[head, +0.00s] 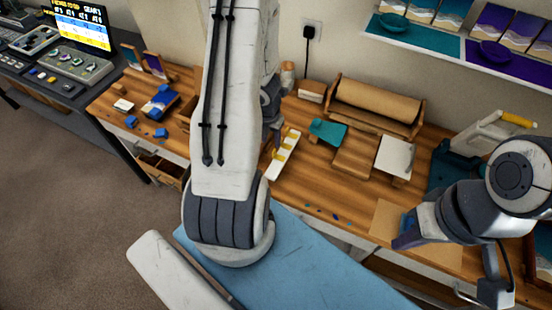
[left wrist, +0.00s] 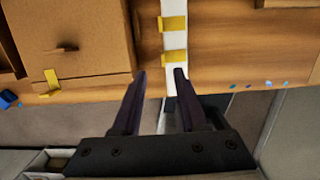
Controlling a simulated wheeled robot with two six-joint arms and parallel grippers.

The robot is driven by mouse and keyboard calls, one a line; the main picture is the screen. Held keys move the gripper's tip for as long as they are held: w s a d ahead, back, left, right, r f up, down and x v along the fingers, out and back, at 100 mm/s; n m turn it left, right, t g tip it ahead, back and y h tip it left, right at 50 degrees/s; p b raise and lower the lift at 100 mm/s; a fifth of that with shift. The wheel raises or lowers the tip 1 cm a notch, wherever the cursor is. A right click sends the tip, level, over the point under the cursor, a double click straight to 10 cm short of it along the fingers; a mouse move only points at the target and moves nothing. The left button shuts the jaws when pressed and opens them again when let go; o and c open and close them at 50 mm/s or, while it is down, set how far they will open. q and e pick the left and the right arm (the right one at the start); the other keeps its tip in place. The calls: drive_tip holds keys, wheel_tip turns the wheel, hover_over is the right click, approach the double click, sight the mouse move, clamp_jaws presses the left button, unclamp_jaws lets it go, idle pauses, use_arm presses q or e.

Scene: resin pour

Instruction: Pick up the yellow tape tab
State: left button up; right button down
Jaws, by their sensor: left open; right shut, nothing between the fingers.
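A white strip (head: 281,160) with yellow tape tabs lies on the wooden bench in the head view, right of my left arm. In the left wrist view the white strip (left wrist: 174,40) runs down from the top edge, with one yellow tab (left wrist: 174,23) higher up and another yellow tab (left wrist: 175,58) nearer the fingers. My left gripper (left wrist: 160,75) is open and empty. Its right fingertip overlaps the strip's lower end in the picture; contact cannot be told. In the head view my left arm partly hides this gripper. My right gripper (head: 406,238) is shut and empty at the bench's right front.
A brown box (left wrist: 75,40) stands left of the strip, with another yellow piece (left wrist: 52,82) at its lower edge. Small blue bits (head: 335,216) lie near the bench's front edge. A paper roll (head: 378,100) and a white block (head: 396,155) stand further right.

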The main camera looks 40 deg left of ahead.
sight(274, 151)
use_arm(q)
drive_tip(key=shift+w+d+f+b, duration=0.1)
drive_tip(key=shift+w+f+b, duration=0.05)
drive_tip(key=shift+f+b, duration=0.75)
drive_tip(key=shift+w+a+f+b, duration=0.1)
drive_tip(key=shift+w+f+b, duration=0.1)
drive_tip(key=shift+f+b, duration=0.7)
drive_tip(key=shift+w+d+f+b, duration=0.15)
drive_tip(key=shift+f+b, duration=0.3)
drive_tip(key=shift+f, duration=0.8)
drive_tip(key=shift+r, duration=0.1)
clamp_jaws()
